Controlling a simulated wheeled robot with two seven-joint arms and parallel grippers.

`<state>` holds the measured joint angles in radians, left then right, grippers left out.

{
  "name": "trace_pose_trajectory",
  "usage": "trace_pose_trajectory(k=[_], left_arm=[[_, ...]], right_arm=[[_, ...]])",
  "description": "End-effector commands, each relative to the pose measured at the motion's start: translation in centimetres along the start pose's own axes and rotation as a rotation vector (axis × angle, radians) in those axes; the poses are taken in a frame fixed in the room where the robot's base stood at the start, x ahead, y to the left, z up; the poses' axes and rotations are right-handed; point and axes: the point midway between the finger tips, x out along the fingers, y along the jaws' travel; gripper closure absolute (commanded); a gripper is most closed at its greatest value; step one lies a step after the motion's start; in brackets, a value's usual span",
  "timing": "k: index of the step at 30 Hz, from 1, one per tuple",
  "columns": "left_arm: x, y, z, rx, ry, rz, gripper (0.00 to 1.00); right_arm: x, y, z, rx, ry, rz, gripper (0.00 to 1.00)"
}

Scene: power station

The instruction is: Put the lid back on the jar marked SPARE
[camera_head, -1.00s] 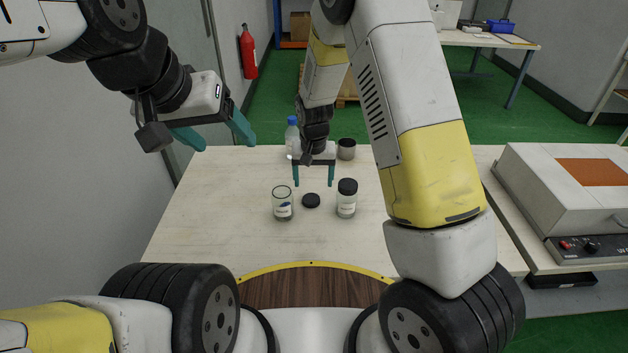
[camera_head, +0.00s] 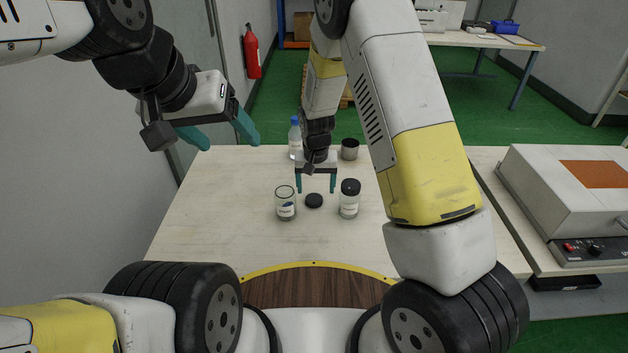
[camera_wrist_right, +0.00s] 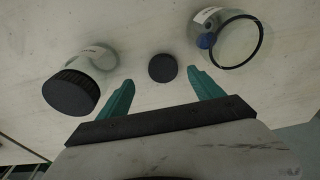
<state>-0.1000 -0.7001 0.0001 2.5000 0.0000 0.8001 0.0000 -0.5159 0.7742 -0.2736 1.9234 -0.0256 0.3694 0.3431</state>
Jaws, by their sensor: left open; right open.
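A black lid (camera_head: 314,201) lies flat on the table between two glass jars. The left jar (camera_head: 286,206) is open, with a pale label and something blue inside; the right jar (camera_head: 349,202) wears a black lid. The label words are too small to read. My right gripper (camera_head: 316,190) is open and empty, pointing down just behind and above the loose lid. In the right wrist view the loose lid (camera_wrist_right: 163,68) sits just beyond and between the fingertips, with the open jar (camera_wrist_right: 226,40) at right and the lidded jar (camera_wrist_right: 82,80) at left. My left gripper (camera_head: 228,140) is open and empty, above the table's left back edge.
A clear bottle with a blue cap (camera_head: 295,138) and a dark metal cup (camera_head: 349,149) stand at the back of the table (camera_head: 215,215). A boxy UV device (camera_head: 565,200) stands at the right. The table's left side is clear.

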Motion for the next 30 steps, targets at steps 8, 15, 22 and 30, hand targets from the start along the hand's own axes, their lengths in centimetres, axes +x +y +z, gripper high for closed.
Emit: trace_pose_trajectory(k=[8,15,22,30], left_arm=[[0.0,0.0,0.0,0.0,0.0,0.0,0.29],[0.0,0.0,0.0,0.0,0.0,0.0,0.29],[0.0,0.0,0.0,0.0,0.0,0.0,0.29],[0.0,0.0,0.0,0.0,0.0,0.0,0.29]], right_arm=[[3.8,-0.5,-0.3,0.001,-0.004,0.001,0.24],[5.2,-0.6,-0.4,0.0,0.0,0.0,0.24],[5.1,-0.6,-0.3,0.0,-0.001,0.0,0.24],[5.1,-0.6,-0.3,0.0,-0.001,0.0,0.69]])
